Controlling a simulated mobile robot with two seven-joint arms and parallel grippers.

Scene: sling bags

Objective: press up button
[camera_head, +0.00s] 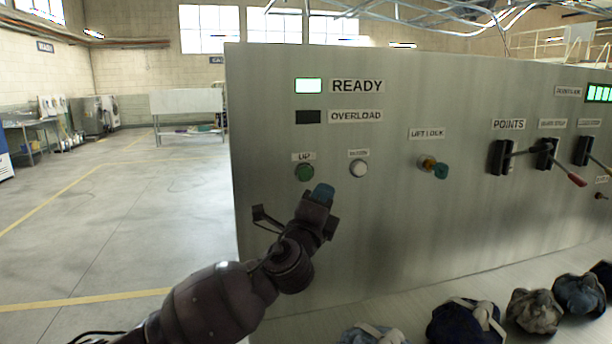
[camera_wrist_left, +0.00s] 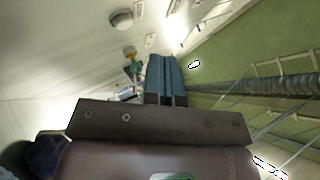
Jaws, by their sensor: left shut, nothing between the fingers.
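The green up button (camera_head: 304,173) sits on the grey metal panel under the label UP. A white button (camera_head: 359,168) is to its right, under a small label that is hard to read. My left gripper (camera_head: 323,192) is shut and empty, its blue fingertips just below and right of the green button. I cannot tell whether the tips touch the panel. In the left wrist view the shut blue fingers (camera_wrist_left: 166,75) point up the picture, with a round pale button (camera_wrist_left: 122,19) to their left. The green button cannot be made out there. My right gripper is not in view.
The READY lamp (camera_head: 308,86) is lit green and the OVERLOAD lamp (camera_head: 308,117) is dark. A key (camera_head: 438,170) sits in the lift lock, with levers (camera_head: 513,155) further right. Several cloth bags (camera_head: 465,322) lie along the ledge below.

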